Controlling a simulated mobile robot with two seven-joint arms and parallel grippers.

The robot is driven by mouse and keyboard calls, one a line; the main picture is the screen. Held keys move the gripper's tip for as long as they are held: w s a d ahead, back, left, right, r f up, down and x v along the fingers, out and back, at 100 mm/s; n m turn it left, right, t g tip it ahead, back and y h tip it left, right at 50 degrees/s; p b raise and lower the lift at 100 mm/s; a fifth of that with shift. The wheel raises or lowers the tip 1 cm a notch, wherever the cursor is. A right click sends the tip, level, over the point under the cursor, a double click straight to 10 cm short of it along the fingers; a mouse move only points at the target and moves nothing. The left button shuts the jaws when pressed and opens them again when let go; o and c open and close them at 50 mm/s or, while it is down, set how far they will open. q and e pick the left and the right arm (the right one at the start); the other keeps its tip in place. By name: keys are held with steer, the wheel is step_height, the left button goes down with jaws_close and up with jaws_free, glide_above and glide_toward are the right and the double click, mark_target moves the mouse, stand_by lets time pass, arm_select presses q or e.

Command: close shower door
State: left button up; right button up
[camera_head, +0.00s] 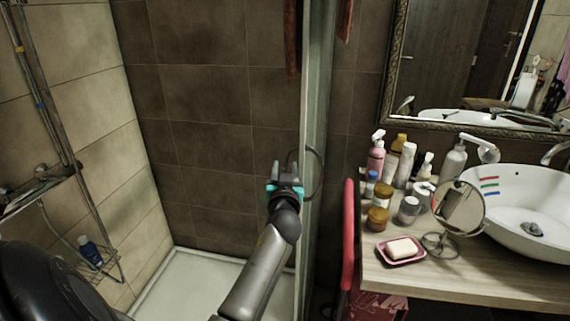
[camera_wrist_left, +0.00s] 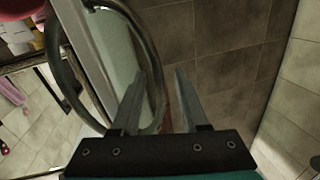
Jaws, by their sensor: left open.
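The shower door (camera_head: 314,110) is a glass panel seen almost edge-on in the head view, standing between the shower and the washbasin side. Its round ring handle (camera_head: 319,178) sticks out at mid-height. My left gripper (camera_head: 284,170) is on the shower side, close beside the handle, with its fingers apart. In the left wrist view the ring handle (camera_wrist_left: 64,75) curves across the left, and one side of it shows in the gap between the open fingers (camera_wrist_left: 158,88). I cannot tell whether it touches them. My right gripper is not in view.
The shower tray (camera_head: 190,276) is clear, with a wire rack and blue bottle (camera_head: 91,251) at left. Right of the door stand a red chair-like object (camera_head: 348,235) and a wooden counter (camera_head: 470,283) with bottles, a soap dish, a round mirror and a white basin (camera_head: 525,205).

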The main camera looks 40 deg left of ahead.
arm_select(q)
jaws_close()
stand_by(0.4)
stand_by(1.1)
